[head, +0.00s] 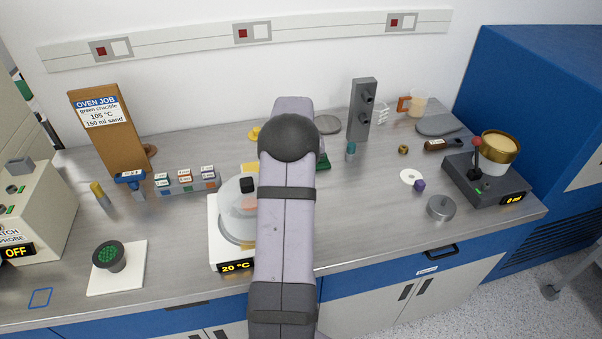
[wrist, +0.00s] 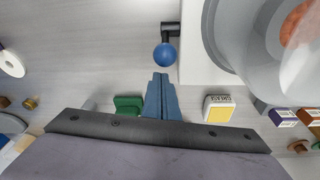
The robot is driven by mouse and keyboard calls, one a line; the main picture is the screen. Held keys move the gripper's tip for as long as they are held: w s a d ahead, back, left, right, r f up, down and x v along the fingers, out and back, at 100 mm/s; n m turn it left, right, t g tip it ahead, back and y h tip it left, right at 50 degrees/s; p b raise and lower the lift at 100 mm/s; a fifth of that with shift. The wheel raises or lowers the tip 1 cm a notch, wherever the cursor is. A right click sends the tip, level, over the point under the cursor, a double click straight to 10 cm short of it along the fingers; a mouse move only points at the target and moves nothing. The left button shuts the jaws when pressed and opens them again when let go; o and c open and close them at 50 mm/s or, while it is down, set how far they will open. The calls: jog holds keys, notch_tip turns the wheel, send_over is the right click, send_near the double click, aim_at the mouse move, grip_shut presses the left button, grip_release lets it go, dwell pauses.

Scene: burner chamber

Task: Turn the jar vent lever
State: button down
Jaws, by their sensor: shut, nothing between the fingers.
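A clear domed jar (head: 232,195) stands on a white base with a 20 °C display (head: 236,266), in the head view just left of my arm. The jar also shows at the upper right of the wrist view (wrist: 232,45). A lever with a blue ball knob (wrist: 165,55) and a short black arm (wrist: 168,30) sticks out beside the white base. My gripper (wrist: 160,76) is shut and empty, its blue fingertips just below the ball in the picture; contact cannot be told. In the head view my arm hides the gripper and lever.
A yellow-topped white block (wrist: 219,109) and a green block (wrist: 128,105) lie either side of my fingers. A row of small labelled boxes (head: 187,182) stands left of the jar. A grey post (head: 361,108) stands behind right.

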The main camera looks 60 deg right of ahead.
jog(key=shift+s+a+r, duration=0.1)
jog(key=shift+s+a, duration=0.25)
jog(key=shift+a, duration=0.1)
